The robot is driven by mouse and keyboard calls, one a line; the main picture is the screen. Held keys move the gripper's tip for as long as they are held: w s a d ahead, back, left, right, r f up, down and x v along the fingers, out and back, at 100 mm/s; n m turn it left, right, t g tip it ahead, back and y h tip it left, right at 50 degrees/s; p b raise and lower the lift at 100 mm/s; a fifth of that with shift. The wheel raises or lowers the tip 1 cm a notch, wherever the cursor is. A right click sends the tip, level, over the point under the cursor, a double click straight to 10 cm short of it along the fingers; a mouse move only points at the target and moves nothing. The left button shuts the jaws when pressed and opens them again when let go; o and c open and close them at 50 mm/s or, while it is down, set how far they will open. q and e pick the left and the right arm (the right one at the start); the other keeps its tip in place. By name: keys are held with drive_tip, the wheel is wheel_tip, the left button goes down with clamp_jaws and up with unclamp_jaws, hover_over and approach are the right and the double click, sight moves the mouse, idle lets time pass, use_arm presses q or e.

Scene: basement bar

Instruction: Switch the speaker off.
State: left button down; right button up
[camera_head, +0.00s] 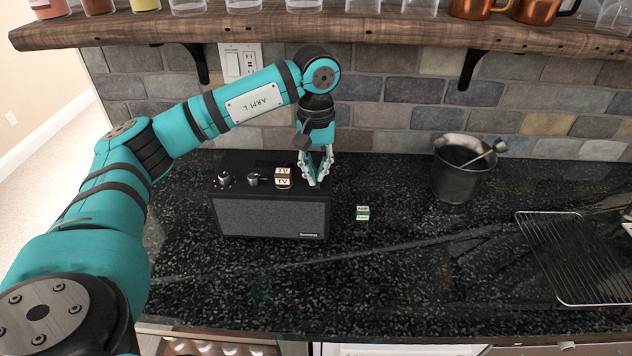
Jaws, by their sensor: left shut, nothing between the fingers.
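The speaker (268,216) is a dark box with a grey front grille. It stands on the black speckled counter, left of the middle. Two knobs, a left one (223,180) and a right one (253,179), show on its top. A small block marked TV (283,178) also sits on the top. My left gripper (314,183) points down at the right end of the speaker's top, with its fingers shut and empty. Its fingertips are at or just above the top surface; I cannot tell if they touch. What lies under the fingertips is hidden.
A small green and white block (362,213) lies right of the speaker. A dark metal bucket (457,170) with a utensil stands farther right, and a wire rack (575,255) lies beyond it. A wooden shelf (330,36) with cups overhangs the counter. The counter's front middle is clear.

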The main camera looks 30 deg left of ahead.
use_arm(q)
drive_tip(key=shift+s+f, duration=0.1)
drive_tip(key=shift+r+p, duration=2.25)
drive_tip(key=shift+r, duration=1.25)
